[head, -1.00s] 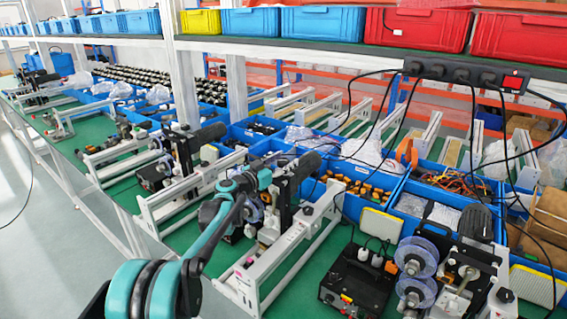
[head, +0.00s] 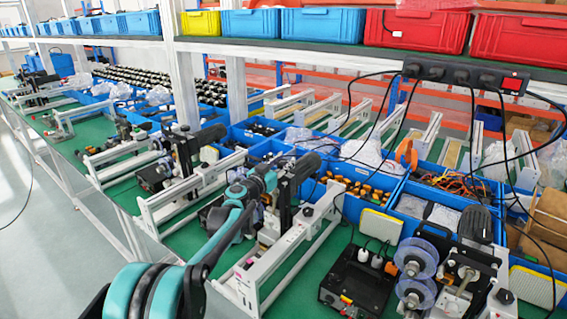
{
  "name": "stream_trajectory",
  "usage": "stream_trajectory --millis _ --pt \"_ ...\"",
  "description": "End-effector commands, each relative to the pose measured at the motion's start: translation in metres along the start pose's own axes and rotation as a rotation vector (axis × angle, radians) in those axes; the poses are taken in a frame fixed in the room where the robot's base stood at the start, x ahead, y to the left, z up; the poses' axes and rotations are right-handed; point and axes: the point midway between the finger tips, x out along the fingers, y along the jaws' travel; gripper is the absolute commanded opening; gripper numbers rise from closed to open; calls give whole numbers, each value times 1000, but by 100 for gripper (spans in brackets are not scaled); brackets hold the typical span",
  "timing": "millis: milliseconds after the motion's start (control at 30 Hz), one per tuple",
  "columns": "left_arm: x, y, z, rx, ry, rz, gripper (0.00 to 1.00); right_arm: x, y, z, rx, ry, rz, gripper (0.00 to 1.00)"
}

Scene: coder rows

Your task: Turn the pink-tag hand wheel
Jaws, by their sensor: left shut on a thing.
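A small pink mark (head: 248,262) shows on the near end of the white machine frame (head: 287,247) in the middle foreground. My left arm reaches in from the bottom left, and my left gripper (head: 258,203) is at the dark coder unit on this frame. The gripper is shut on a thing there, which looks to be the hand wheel. My wrist and forearm cover the wheel, so its rim and turn angle cannot be made out. My right gripper is not in view.
A black control box (head: 355,283) and a coder with clear reels (head: 417,258) stand to the right. Another coder frame (head: 190,190) stands to the left. Blue bins (head: 365,182) of parts lie behind. A shelf with crates and hanging black cables runs above.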

Motion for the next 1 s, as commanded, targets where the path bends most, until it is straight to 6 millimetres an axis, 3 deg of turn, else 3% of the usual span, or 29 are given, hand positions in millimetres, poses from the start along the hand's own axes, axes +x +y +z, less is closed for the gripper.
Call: stream_trajectory --millis 600,1000 --pt "1 3 0 0 0 -556 7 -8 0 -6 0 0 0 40" --pt "1 1 0 0 0 -814 7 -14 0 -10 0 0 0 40"
